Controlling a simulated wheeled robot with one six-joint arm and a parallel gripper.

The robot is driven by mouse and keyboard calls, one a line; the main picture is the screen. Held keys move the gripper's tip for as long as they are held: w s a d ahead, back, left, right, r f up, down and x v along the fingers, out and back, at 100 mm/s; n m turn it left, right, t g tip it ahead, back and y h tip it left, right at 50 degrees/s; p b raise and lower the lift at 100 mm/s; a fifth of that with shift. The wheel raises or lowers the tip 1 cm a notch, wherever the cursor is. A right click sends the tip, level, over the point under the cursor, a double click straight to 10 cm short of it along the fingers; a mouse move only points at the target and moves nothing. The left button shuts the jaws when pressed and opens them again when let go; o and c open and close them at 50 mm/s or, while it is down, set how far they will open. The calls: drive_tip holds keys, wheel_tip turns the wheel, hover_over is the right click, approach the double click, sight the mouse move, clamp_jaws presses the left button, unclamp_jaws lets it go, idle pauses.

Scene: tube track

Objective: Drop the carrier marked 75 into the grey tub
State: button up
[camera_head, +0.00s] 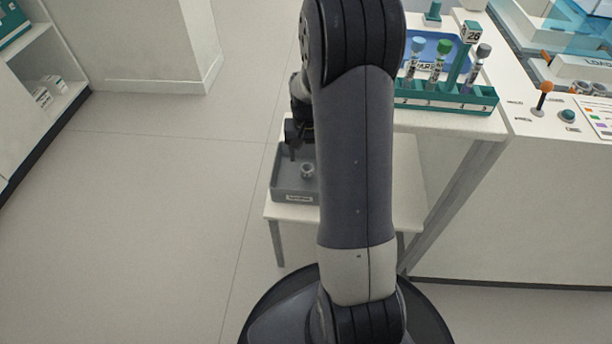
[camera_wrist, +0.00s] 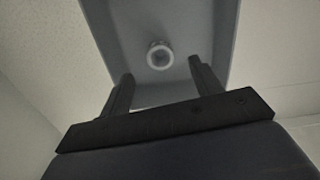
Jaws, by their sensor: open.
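The grey tub (camera_head: 294,183) stands on a low white shelf, partly hidden behind my arm. One small grey ring-shaped carrier (camera_head: 307,171) lies in it; it also shows in the wrist view (camera_wrist: 160,56), on the floor of the tub (camera_wrist: 205,30). I cannot read a number on this carrier. My gripper (camera_head: 297,138) is above the tub, dark against it. In the wrist view my gripper (camera_wrist: 160,82) is open, its two fingers apart with nothing between them, and the carrier lies beyond the fingertips.
A green rack (camera_head: 450,97) with several capped tubes and a sign marked 26 (camera_head: 470,32) stands on the white table by a blue tray (camera_head: 432,50). A machine with an orange-knobbed lever (camera_head: 545,88) is at right. The floor at left is clear.

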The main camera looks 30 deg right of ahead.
wheel_tip(320, 180, up, 11)
drive_tip(key=p, duration=0.4)
drive_tip(key=shift+f, duration=0.25)
wheel_tip(320, 180, down, 11)
drive_tip(key=b, duration=0.4)
drive_tip(key=shift+r, duration=0.1)
wheel_tip(320, 180, up, 6)
drive_tip(key=p, duration=0.5)
drive_tip(key=shift+f, duration=0.2)
